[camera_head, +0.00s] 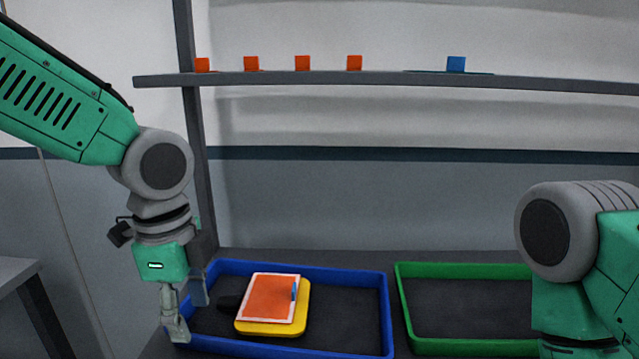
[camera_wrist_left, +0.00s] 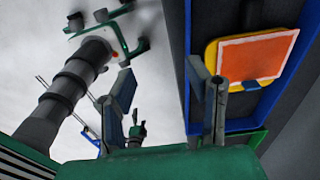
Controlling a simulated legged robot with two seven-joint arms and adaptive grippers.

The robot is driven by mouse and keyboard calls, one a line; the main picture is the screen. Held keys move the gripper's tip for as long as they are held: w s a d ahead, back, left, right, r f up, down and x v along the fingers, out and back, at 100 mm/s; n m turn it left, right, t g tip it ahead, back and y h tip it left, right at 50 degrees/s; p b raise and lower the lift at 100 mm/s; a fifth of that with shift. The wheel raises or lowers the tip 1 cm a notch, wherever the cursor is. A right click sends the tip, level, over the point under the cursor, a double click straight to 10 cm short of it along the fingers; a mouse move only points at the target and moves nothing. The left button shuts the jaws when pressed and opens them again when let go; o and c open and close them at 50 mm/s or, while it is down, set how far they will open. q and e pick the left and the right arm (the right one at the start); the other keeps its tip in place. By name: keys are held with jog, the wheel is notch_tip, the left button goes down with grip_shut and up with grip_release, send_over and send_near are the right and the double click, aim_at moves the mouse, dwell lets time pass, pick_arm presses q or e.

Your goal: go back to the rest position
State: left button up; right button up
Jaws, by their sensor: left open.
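My left gripper (camera_head: 190,318) hangs down over the left end of the blue tray (camera_head: 386,300), with its fingers apart and nothing between them. In the left wrist view the two fingers of this gripper (camera_wrist_left: 163,85) also stand apart and empty. To its right, an orange sheet with a white border (camera_head: 270,297) lies on a yellow board (camera_head: 256,327) in the tray.
A green-rimmed tray (camera_head: 400,296) stands right of the blue one and looks empty, partly hidden by my right arm. A grey shelf (camera_head: 380,78) behind holds several orange blocks (camera_head: 302,63) and a blue block (camera_head: 456,64). A grey table (camera_head: 15,273) is at the left.

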pick_arm(q)
jog(key=s+a+f+n+g+h+b, duration=0.1)
jog(key=s+f+n, duration=0.4)
jog(key=f, duration=0.8)
jog(key=s+f+n+h+b, duration=0.1)
jog(key=s+f+n, duration=0.35)
jog(key=f, duration=0.85)
jog(key=s+a+f+n+t+y+b, duration=0.1)
jog(key=s+a+f+n+y, duration=0.1)
jog(key=s+a+f+n, duration=0.6)
jog(key=s+a+f, duration=0.1)
jog(key=s+f, duration=0.2)
jog(key=s, duration=0.2)
jog(key=shift+s+a+f, duration=0.25)
jog(key=shift+a+f, duration=0.05)
jog(key=shift+a, duration=0.1)
pick_arm(e)
jog(key=f, duration=0.3)
jog(key=shift+s+f, duration=0.2)
jog(key=shift+s, duration=0.05)
